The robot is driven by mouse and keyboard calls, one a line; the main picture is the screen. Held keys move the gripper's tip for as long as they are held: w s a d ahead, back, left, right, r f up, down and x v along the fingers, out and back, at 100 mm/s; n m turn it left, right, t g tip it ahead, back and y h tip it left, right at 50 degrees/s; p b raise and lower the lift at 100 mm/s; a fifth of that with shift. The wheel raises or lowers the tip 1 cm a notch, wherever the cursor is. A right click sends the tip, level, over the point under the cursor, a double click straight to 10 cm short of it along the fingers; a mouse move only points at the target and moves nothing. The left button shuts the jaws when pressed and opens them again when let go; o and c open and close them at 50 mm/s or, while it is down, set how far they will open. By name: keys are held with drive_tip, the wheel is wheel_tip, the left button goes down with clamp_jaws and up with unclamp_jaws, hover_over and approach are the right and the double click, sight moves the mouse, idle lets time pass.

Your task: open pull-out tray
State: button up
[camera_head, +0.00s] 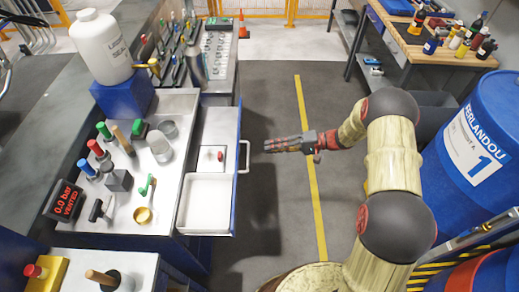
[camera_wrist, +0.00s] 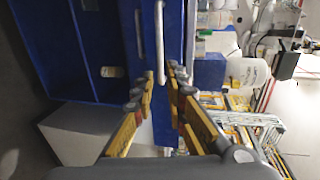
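The pull-out tray (camera_head: 207,203) is a white-lined drawer in the blue bench, standing partly out to the right. It has a white bin in front and a compartment with a small red-topped item behind. Its pale bar handle (camera_head: 246,157) is on the right front face. My gripper (camera_head: 268,146) points left at the handle, with a small gap between them in the head view. In the wrist view the fingers (camera_wrist: 163,76) are spread, and the handle (camera_wrist: 160,42) appears ahead between the tips. I see no finger closed on it. Whether the tips reach around it is unclear.
The bench top (camera_head: 130,208) holds bottles, tools and a red gauge display (camera_head: 64,200). A large blue drum (camera_head: 485,140) stands right of my arm. A wooden workbench (camera_head: 430,48) is at the back right. The floor between bench and yellow line (camera_head: 311,180) is clear.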

drive_tip(key=shift+v, duration=1.05)
